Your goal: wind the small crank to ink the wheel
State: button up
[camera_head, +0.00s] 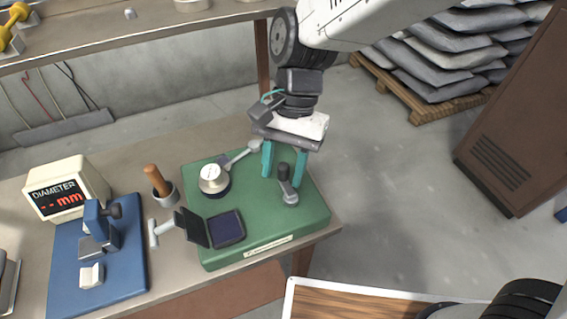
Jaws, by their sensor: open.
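The small crank (289,188) is a short grey arm with an upright dark knob, on the right part of a green base (262,232). My gripper (283,174) points down over it with two teal fingers. The fingers are apart, one on each side of the dark knob in this view. I cannot tell whether either touches it. A round silver-topped part (213,178) with a dark underside sits at the left of the base, with a grey lever (243,154) beside it. I cannot tell which part is the wheel. A dark ink pad (226,228) with a raised lid lies in front.
A blue plate with a gauge (99,225) and a "DIAMETER" display (66,188) stand at the left. A cup with a wooden handle (156,181) is beside the green base. A shelf (130,35) runs behind. Floor at right is clear before a brown cabinet (515,115).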

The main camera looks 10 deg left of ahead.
grip_shut()
jog(key=shift+a+n, duration=0.1)
jog(key=shift+n, duration=0.2)
